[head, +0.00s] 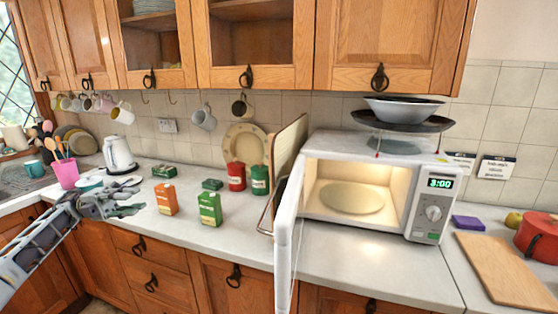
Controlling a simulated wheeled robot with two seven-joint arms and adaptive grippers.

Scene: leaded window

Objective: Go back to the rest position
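My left gripper (128,208) is at the left, over the front part of the counter, with its arm coming in from the lower left. Its fingers point right, toward an orange box, and are apart from it. I see nothing held in it, but the small, overlapping fingers do not show whether it is open or shut. My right gripper is not in view. The microwave (422,222) stands on the right counter with its door (288,245) swung wide open toward me. Its lit inside holds only the round plate (352,197).
An orange box (166,199) and a green box (209,208) stand near the counter's front. A white kettle (119,155) and pink utensil cup (66,174) are behind my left gripper. A cutting board (503,270) and red pot (538,238) are at the right.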

